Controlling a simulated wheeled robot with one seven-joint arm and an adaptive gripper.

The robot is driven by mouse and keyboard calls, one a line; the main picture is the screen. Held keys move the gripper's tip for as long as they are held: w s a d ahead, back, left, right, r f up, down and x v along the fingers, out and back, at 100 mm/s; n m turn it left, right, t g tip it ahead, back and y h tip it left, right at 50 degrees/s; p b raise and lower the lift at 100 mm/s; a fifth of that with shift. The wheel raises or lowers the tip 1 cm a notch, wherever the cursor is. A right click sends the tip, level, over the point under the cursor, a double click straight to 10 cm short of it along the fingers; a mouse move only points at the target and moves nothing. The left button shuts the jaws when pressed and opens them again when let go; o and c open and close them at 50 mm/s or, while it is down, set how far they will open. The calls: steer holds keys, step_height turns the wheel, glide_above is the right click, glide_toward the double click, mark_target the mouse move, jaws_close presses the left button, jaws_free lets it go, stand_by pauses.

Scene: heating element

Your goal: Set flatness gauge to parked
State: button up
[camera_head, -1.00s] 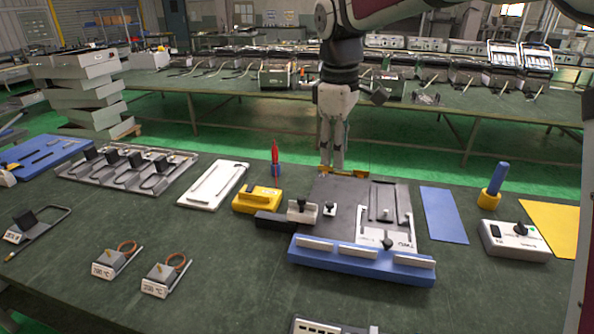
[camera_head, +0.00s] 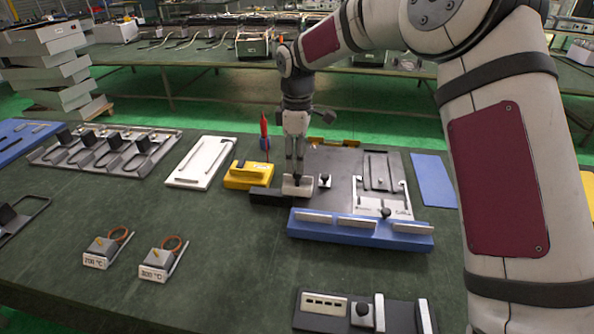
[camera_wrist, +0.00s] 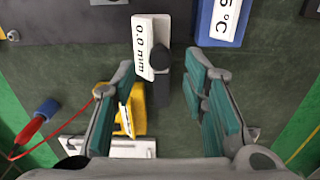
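The flatness gauge appears to be the pale block with a black knob (camera_head: 297,190) at the left edge of the dark fixture plate. In the wrist view its white face (camera_wrist: 144,48) reads "0.0 mm", with the black knob (camera_wrist: 158,60) beside it. My gripper (camera_head: 296,172) points down just over this block in the head view. In the wrist view my gripper (camera_wrist: 162,85) is open, its teal-padded fingers on either side of the knob's line, with nothing clearly held. Whether a finger touches the knob cannot be told.
A blue bar (camera_head: 360,230) runs along the fixture's front. A blue plate (camera_head: 433,180) lies right. The green table between fixture and front panel is bare.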

mark_target(298, 180)
steer(key=shift+f, duration=2.4)
steer(key=shift+s, duration=0.1)
jaws_close()
